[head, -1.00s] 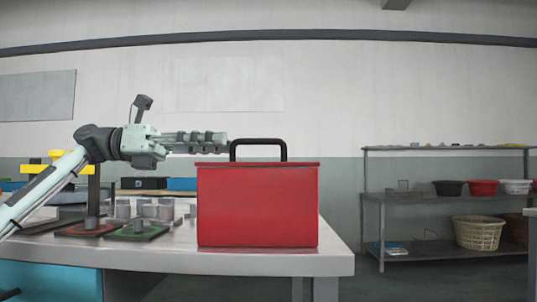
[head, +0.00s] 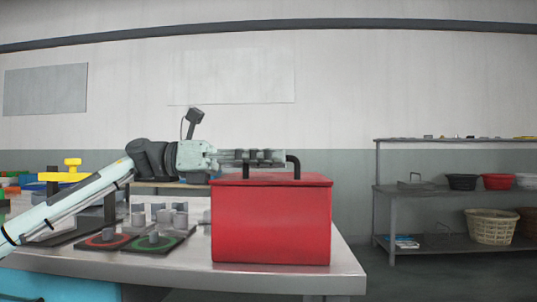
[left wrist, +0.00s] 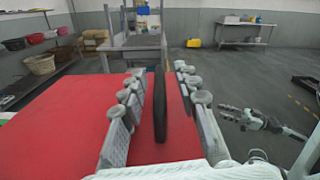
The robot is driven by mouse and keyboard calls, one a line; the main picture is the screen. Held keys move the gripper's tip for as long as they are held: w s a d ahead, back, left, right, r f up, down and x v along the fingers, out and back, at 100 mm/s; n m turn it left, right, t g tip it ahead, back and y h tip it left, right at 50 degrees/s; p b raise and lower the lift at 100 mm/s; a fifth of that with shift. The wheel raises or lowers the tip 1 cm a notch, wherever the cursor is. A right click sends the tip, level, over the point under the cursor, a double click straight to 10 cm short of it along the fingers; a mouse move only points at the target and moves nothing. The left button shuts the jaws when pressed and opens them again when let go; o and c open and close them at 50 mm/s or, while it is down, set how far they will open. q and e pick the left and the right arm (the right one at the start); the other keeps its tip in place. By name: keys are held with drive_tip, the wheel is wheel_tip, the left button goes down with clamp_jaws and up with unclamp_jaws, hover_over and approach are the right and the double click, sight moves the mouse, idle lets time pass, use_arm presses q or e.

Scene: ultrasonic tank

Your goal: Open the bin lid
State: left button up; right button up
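The red bin (head: 270,225) stands on the table with its red lid (head: 225,181) shut flat on top. The lid's black arched handle (head: 295,169) is partly hidden by my left gripper (head: 283,158) in the head view. In the left wrist view, the handle (left wrist: 160,105) stands between the two spread fingers of my left gripper (left wrist: 160,110), with red lid showing on both sides of it. The gripper is open around the handle. My right gripper (left wrist: 230,113) hangs at the right of the left wrist view, its fingers apart and empty.
The table's front edge (head: 190,275) runs below the bin. Left of the bin are red and green ringed pads (head: 154,242) and several grey cylinders. A shelf rack (head: 430,190) with bowls and baskets stands at the right.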

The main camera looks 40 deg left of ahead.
use_arm(q)
drive_tip(key=shift+c, duration=0.5)
clamp_jaws()
drive_tip(key=shift+r, duration=0.1)
